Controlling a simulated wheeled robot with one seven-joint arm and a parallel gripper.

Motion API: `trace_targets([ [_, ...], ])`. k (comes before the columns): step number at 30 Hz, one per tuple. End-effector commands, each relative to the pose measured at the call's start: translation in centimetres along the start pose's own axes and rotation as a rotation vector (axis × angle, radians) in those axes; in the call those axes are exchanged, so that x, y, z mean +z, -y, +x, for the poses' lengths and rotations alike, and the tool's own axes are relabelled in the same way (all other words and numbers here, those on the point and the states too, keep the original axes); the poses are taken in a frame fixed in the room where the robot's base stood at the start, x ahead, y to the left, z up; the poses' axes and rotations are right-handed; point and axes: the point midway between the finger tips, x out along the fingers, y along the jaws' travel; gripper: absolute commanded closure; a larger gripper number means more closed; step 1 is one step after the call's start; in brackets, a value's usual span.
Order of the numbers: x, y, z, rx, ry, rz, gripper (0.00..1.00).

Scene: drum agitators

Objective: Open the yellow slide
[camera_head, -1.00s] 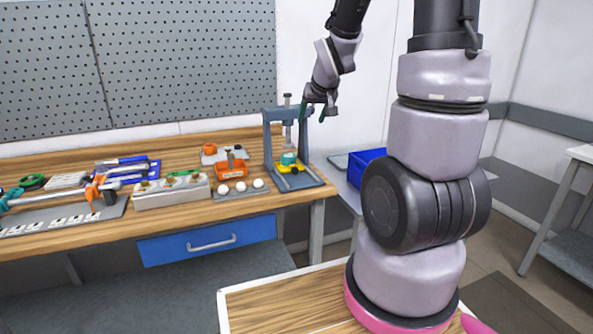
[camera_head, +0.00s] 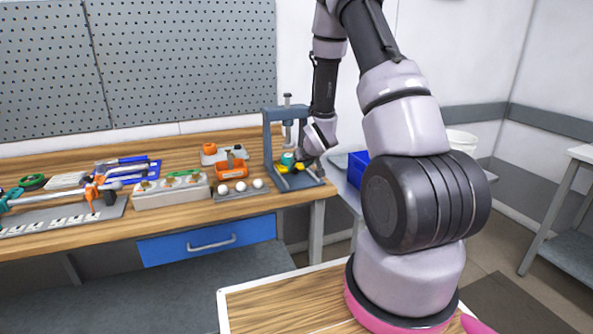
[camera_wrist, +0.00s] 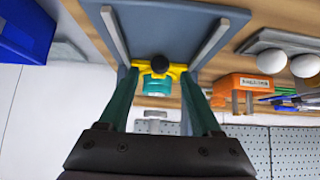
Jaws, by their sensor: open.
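The yellow slide (camera_head: 283,168) sits low in a grey press-like frame (camera_head: 267,130) at the right end of the workbench. In the wrist view the yellow slide (camera_wrist: 175,72) has a round black knob (camera_wrist: 159,64) facing me. A teal cylinder (camera_head: 287,158) stands on the slide and also shows in the wrist view (camera_wrist: 157,87). My gripper (camera_wrist: 158,88) has its two green fingers apart, one on each side of the knob and slide. I cannot tell whether the fingers touch the slide.
An orange box (camera_head: 230,170) and several white balls (camera_head: 240,186) lie left of the frame. A blue bin (camera_head: 360,164) stands to the right. Frame uprights rise close behind the slide. Open floor lies in front of the bench.

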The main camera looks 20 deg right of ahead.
Motion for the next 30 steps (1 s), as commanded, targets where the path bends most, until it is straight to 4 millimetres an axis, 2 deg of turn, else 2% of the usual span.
trace_targets([
  [3,0.1,0.0,2.1,-0.001,0.001,-0.001,0.35],
  [7,0.0,0.1,3.5,-0.001,0.000,-0.001,0.35],
  [19,0.0,0.0,4.2,0.000,0.000,-0.001,0.35],
  [23,0.0,0.0,4.2,0.000,0.000,-0.001,0.84],
  [24,0.0,0.0,4.2,0.000,0.000,-0.001,1.00],
  [30,0.0,0.0,4.2,0.000,0.000,-0.001,1.00],
])
